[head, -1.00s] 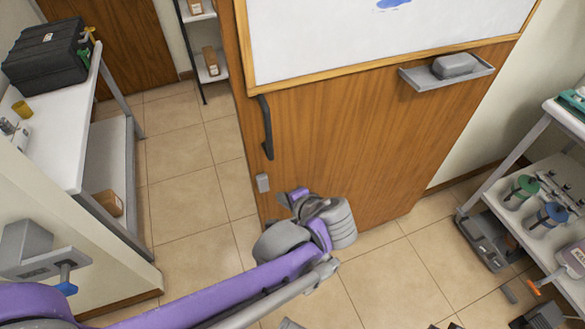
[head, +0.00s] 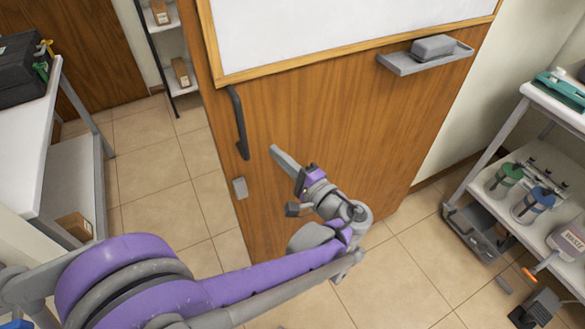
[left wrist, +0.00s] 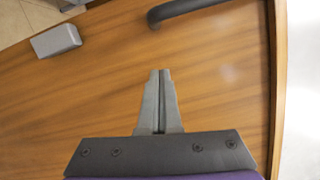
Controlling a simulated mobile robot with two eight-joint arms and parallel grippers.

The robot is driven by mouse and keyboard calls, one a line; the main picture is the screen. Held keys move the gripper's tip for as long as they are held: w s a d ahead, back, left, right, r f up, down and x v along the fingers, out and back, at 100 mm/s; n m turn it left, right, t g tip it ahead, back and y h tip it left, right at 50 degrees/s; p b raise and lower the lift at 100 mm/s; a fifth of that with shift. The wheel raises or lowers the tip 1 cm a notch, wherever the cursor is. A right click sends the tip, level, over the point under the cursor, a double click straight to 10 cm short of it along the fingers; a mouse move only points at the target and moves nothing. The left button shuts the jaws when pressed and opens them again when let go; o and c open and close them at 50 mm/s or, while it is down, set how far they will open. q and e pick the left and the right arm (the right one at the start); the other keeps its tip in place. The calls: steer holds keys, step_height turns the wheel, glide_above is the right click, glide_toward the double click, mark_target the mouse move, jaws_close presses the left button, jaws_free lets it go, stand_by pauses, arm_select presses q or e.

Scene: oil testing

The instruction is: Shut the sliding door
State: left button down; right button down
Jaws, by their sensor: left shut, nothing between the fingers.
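The sliding door (head: 330,135) is a brown wood panel with a whiteboard on its upper part, and it stands partly across a doorway. Its dark grey bar handle (head: 238,122) is upright near the door's left edge, with a small grey block (head: 240,187) below it. My left gripper (head: 275,152) is shut and empty in front of the door, right of the handle. In the left wrist view the shut fingers (left wrist: 159,75) point at the wood (left wrist: 90,90), with the handle (left wrist: 185,8) at the top and apart from them. I cannot tell whether the fingertips touch the door. My right gripper does not show.
An open gap with tiled floor (head: 155,165) lies left of the door, with a dark shelf of boxes behind it. A white table (head: 30,150) with a black case (head: 22,68) stands at left. A bench with jars (head: 530,205) stands at right.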

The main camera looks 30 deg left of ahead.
mark_target(257, 155)
arm_select(q)
steer(key=shift+x, duration=1.05)
steer(key=shift+s+a+r, duration=0.15)
steer(key=shift+s+a, duration=0.35)
steer(key=shift+s, duration=0.35)
steer(key=shift+s+a+r, duration=0.2)
steer(key=shift+s+a, duration=0.35)
steer(key=shift+s, duration=0.25)
steer(key=shift+a, duration=0.1)
